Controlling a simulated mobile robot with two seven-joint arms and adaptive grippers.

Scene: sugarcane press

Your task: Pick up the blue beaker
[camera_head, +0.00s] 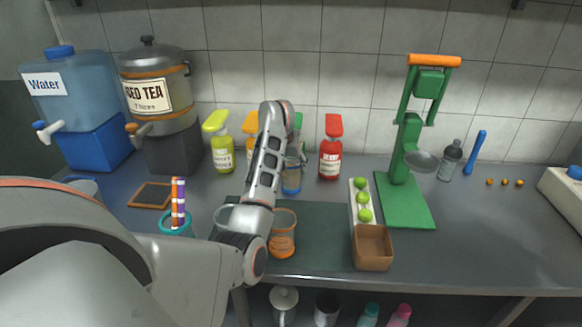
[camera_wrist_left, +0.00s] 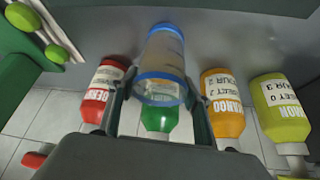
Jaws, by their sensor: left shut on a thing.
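The blue beaker (camera_head: 291,180) is a clear cup with blue bands, at the back of the counter in front of the bottle row. It fills the space between the fingers in the left wrist view (camera_wrist_left: 163,55). My left gripper (camera_head: 296,158) reaches down from above and is shut on the beaker, with one finger (camera_wrist_left: 160,95) on each side of it. The arm hides part of the beaker's surroundings in the head view. Whether its base touches the counter I cannot tell. My right gripper is not in view.
A red bottle (camera_head: 331,153) stands close right of the beaker; yellow (camera_head: 221,150) and orange bottles stand left, and a green one (camera_wrist_left: 158,118) behind. An orange-banded beaker (camera_head: 283,240), a lime tray and a green press (camera_head: 405,195) stand nearer or to the right.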

